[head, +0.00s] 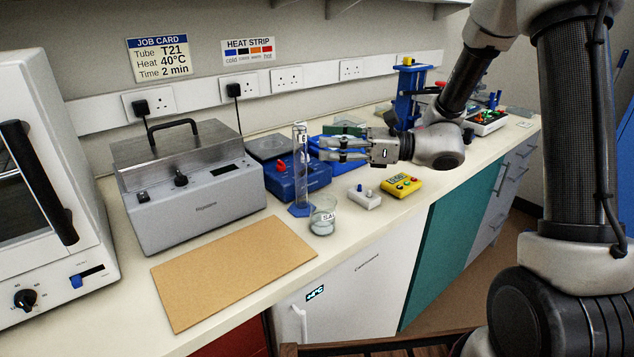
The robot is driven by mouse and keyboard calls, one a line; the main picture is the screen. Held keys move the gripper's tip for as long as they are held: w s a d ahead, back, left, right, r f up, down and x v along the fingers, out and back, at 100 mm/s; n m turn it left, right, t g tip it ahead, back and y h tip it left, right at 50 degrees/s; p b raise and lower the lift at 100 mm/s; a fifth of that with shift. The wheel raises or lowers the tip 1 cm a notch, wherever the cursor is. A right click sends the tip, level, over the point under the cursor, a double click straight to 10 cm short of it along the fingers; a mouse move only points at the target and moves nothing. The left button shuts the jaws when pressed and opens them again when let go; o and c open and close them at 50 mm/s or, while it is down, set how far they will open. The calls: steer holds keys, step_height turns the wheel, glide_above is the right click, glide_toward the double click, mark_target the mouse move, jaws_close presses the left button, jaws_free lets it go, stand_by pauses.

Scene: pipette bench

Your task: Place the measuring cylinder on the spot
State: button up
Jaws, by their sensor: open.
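The clear measuring cylinder (302,170) stands upright on its blue base (300,210) on the bench, in front of the blue machine. My gripper (322,150) reaches in from the right, with its fingers pointing left at the upper part of the cylinder. The gripper is open. The fingertips appear beside or around the tube; from this angle I cannot tell which, or whether they touch it. I cannot make out a marked spot on the bench.
A glass beaker (322,216) stands close to the cylinder's base. A tan board (234,270) lies flat and bare at front left. A grey heater (188,185) and a blue machine (289,178) stand behind. A white switch box (365,197) and yellow timer (401,183) are to the right.

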mark_target(299, 139)
steer(key=shift+w+a+r, duration=0.1)
steer(key=shift+w+a, duration=0.1)
steer(key=shift+a, duration=0.95)
steer(key=shift+w+a+r, duration=0.1)
steer(key=shift+w+a, duration=0.05)
steer(key=shift+a, duration=1.05)
steer(key=shift+w+a+r, duration=0.1)
steer(key=shift+w+a, duration=0.1)
steer(key=shift+a, duration=0.95)
jaws_close()
